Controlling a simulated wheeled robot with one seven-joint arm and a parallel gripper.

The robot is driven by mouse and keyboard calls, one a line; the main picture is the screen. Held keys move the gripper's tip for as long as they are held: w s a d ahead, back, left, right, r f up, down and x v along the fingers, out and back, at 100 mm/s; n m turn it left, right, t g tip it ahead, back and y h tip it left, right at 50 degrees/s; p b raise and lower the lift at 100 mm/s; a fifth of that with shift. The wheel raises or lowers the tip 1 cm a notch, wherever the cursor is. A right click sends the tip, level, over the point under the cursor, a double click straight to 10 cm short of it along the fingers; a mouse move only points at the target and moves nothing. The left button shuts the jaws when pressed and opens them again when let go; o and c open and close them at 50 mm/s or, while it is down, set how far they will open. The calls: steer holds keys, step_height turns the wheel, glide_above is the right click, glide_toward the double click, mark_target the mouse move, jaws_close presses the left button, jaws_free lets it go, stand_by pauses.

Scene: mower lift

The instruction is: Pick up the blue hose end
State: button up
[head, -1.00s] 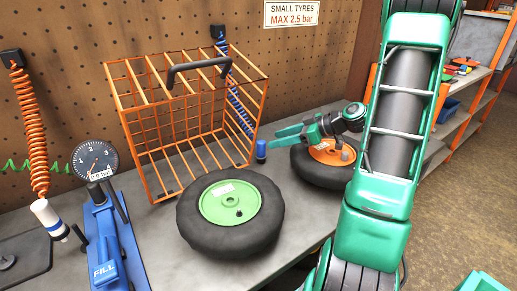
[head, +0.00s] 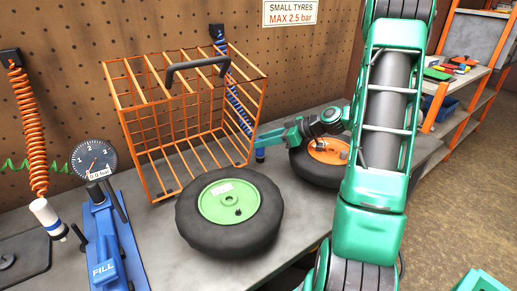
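The blue hose end (head: 260,154) hangs at the bottom of the blue coiled hose (head: 236,100), just right of the orange wire cage. Only its lower part shows, and my gripper's fingers cover its top. My gripper (head: 270,139) points left, with its fingertips at the hose end. The fingers overlap in this view, so I cannot tell whether they are around the hose end, touching it, or closed.
The orange wire cage (head: 126,116) stands close left of the fingers. A green-hubbed tyre (head: 262,228) lies in front, and an orange-hubbed tyre (head: 306,168) lies under my wrist. A blue inflator (head: 103,245) with a gauge and an orange coiled hose (head: 29,120) are at left.

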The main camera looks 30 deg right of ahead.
jaws_close()
steer(key=shift+r, duration=0.1)
